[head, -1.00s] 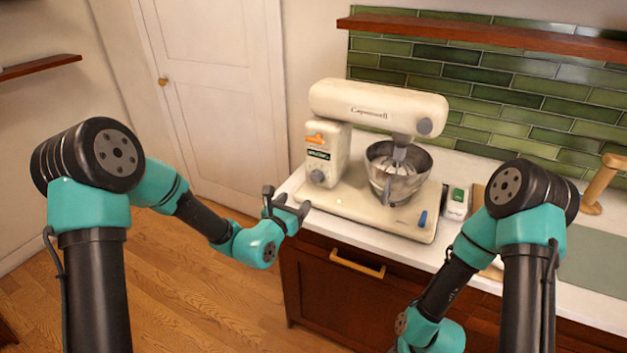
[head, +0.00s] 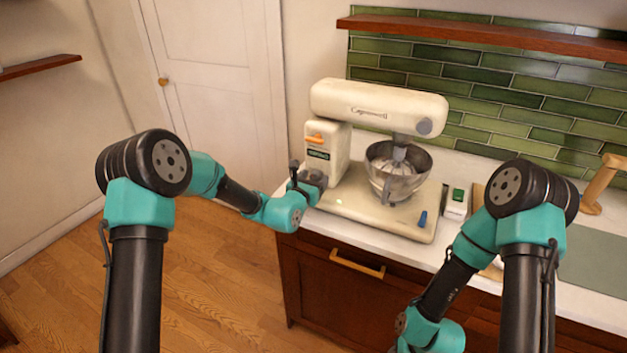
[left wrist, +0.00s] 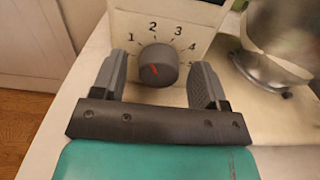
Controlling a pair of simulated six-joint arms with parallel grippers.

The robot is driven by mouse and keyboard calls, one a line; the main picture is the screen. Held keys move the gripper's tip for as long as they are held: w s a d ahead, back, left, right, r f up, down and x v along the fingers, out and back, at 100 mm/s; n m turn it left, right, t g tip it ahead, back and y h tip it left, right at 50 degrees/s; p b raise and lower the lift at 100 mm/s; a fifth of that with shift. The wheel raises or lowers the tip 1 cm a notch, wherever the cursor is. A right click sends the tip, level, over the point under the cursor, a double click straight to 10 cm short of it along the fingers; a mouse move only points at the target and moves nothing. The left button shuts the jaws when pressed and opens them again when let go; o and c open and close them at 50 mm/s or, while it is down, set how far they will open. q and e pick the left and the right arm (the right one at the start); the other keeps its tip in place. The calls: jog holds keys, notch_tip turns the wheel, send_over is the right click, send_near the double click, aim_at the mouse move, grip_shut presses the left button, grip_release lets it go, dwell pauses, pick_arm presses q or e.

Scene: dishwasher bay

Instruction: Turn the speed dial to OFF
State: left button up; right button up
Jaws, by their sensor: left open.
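The cream stand mixer (head: 378,104) stands on the counter. Exactly which way the mark points is hard to tell. My left gripper (left wrist: 163,82) is open, with one finger on each side of the dial and visible gaps between fingers and dial. In the head view my left gripper (head: 307,178) is at the mixer's front and largely covers the dial. My right gripper is out of view below the picture.
A steel bowl (head: 397,172) hangs under the mixer head, right of the dial. An orange lever (head: 315,138) sits above the dial. A blue knob (head: 422,219) and a small box with a green top (head: 456,203) are to the right. Floor left of the counter is clear.

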pick_arm(q)
jog(key=shift+c, duration=0.2)
jog(key=c, duration=0.9)
jog(key=shift+o, duration=0.2)
jog(key=shift+n, duration=0.3)
jog(key=shift+a+n, duration=0.1)
jog(key=shift+n, duration=2.4)
jog(key=o, duration=0.9)
jog(key=v, duration=1.7)
jog(key=shift+s, duration=0.2)
